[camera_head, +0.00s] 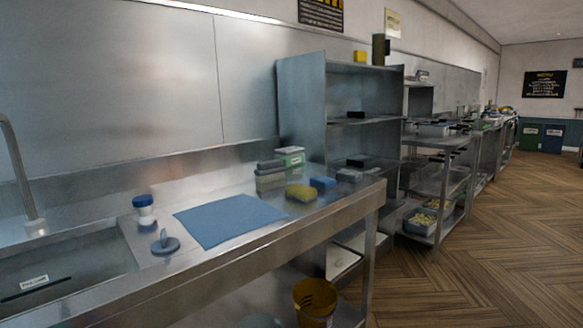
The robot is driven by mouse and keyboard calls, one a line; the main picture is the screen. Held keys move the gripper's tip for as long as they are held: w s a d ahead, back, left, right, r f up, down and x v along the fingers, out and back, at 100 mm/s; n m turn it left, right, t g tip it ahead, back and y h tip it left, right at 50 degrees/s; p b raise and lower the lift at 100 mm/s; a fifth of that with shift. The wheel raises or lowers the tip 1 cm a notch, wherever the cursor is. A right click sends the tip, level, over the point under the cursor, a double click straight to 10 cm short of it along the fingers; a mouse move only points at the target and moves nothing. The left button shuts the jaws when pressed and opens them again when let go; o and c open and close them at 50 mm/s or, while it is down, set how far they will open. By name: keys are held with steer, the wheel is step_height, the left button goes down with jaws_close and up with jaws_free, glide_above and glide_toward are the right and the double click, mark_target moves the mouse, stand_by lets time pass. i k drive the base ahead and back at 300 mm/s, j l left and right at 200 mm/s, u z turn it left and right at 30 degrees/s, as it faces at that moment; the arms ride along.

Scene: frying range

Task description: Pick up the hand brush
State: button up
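I cannot surely tell which thing is the hand brush. A small blue block (322,183) lies on the steel counter beside a yellow block (300,192), possibly a sponge. Either is too small to tell as a brush. A round grey-blue thing with an upright knob (165,244) sits near the sink, and it could be a plug. A dark strip (37,289) lies in the sink near a white label. My gripper is not in view.
A blue cloth (230,220) lies flat on the counter (255,240). A blue-capped jar (144,208) stands left of it. The sink tap (22,180) rises at the left. The wooden floor (490,250) is open at the right.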

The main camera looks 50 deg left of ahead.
mark_target(266, 172)
steer(key=i+u, duration=0.15)
steer(key=i, duration=0.6)
steer(key=i+l+u, duration=0.1)
steer(key=i, duration=0.6)
steer(key=i+u, duration=0.25)
steer(key=u, duration=0.25)
steer(key=i+u, duration=0.25)
steer(key=u, duration=0.2)
steer(key=i+l+u, duration=0.15)
steer(key=u, duration=0.35)
steer(key=i+u, duration=0.35)
steer(key=i+l+u, duration=0.1)
steer(key=u, duration=0.3)
steer(key=i+l+z, duration=0.2)
steer(key=i+j, duration=0.05)
